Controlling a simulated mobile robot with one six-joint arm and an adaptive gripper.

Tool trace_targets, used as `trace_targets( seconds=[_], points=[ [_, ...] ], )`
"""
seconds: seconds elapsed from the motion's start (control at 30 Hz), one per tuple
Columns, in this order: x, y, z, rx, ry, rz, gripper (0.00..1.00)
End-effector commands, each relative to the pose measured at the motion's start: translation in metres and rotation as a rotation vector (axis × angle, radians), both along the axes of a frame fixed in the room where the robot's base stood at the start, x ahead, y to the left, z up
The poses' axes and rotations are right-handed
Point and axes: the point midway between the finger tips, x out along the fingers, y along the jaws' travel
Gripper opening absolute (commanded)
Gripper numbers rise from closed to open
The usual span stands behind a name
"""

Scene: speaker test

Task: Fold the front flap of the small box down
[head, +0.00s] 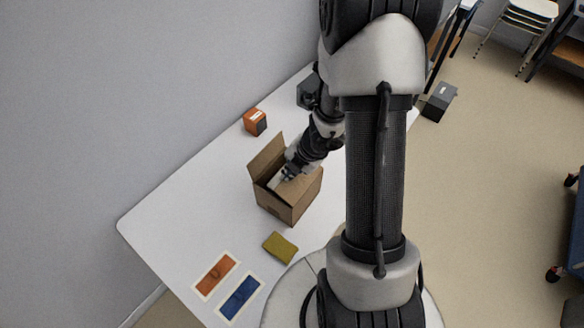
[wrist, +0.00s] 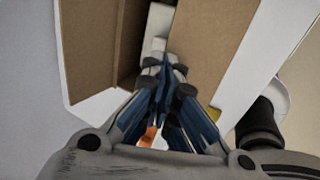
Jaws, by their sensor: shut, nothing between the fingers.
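The small brown cardboard box (head: 287,208) stands on the white table. One flap (head: 267,156) stands up at its upper-left side. In the wrist view, one brown panel (wrist: 88,45) lies left of a dark gap and another brown panel (wrist: 212,45) lies to the right; I cannot tell which is the front flap. My gripper (head: 285,177) is at the box's open top, shut and empty. In the wrist view its fingertips (wrist: 164,66) are together over the gap, by the right panel's edge. A white item (wrist: 157,22) shows in the gap. My arm hides part of the box top.
An orange box (head: 255,122) stands behind on the table (head: 185,205). A mustard-coloured pouch (head: 280,247) lies in front of the box. An orange card (head: 214,274) and a blue card (head: 240,297) lie near the front edge. The table left of the box is clear.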

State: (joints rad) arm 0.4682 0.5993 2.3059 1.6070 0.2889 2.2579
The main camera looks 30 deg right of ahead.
Motion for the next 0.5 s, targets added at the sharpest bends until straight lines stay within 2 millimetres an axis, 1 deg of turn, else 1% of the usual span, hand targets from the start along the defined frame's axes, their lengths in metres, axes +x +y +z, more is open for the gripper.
trace_targets(
  seconds=[0.27, 0.5],
  points=[
    [0.0, 0.0, 0.002, 0.0, -0.001, 0.0, 0.0],
    [0.0, 0.0, 0.014, 0.001, -0.001, -0.001, 0.0]
  ],
)
